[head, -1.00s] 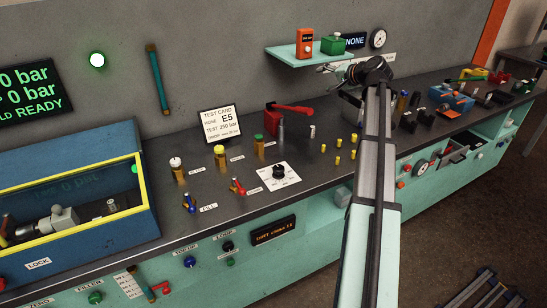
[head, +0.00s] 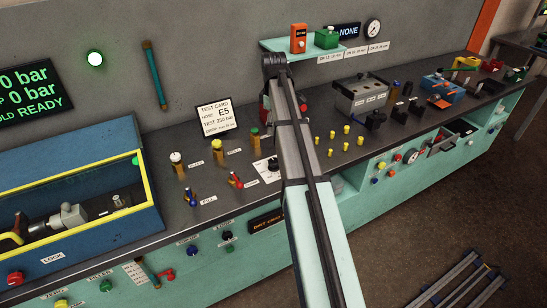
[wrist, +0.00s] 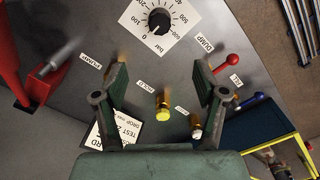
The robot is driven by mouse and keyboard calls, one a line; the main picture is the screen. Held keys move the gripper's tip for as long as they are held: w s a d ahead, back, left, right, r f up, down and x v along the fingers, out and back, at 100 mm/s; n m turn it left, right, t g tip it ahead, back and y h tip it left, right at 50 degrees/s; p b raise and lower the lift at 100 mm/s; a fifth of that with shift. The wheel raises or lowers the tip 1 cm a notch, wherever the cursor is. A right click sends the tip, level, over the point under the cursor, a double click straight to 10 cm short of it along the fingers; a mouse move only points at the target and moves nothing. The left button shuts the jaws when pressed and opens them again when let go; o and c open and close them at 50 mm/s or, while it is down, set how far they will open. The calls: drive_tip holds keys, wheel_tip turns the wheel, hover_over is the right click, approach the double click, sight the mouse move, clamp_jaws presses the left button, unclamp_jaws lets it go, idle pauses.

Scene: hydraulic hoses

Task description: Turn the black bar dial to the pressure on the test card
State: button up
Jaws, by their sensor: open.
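The black bar dial (wrist: 159,20) sits on a white scale plate (wrist: 148,42) marked in bar, at the top of the wrist view. Its pointer setting is too small to read surely. In the head view the dial (head: 273,164) is partly behind my arm. The test card (head: 216,118) stands on the bench and reads hose E5, test 250 bar. It also shows partly covered in the wrist view (wrist: 107,132). My gripper (wrist: 162,84) is open and empty above the bench, its fingers apart and clear of the dial. My arm hides the gripper in the head view.
A red lever (wrist: 16,62) and a grey cylinder lie left in the wrist view. Yellow-capped (wrist: 162,108) and white-capped (wrist: 196,126) brass fittings stand below the fingers. A red-knobbed lever (wrist: 230,62) is at the right. A blue yellow-rimmed box (head: 70,185) stands left in the head view.

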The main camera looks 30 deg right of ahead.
sight(274, 160)
wheel_tip(274, 160, down, 16)
drive_tip(key=p, duration=0.4)
drive_tip(key=shift+f, duration=0.15)
drive_tip(key=c, duration=1.1)
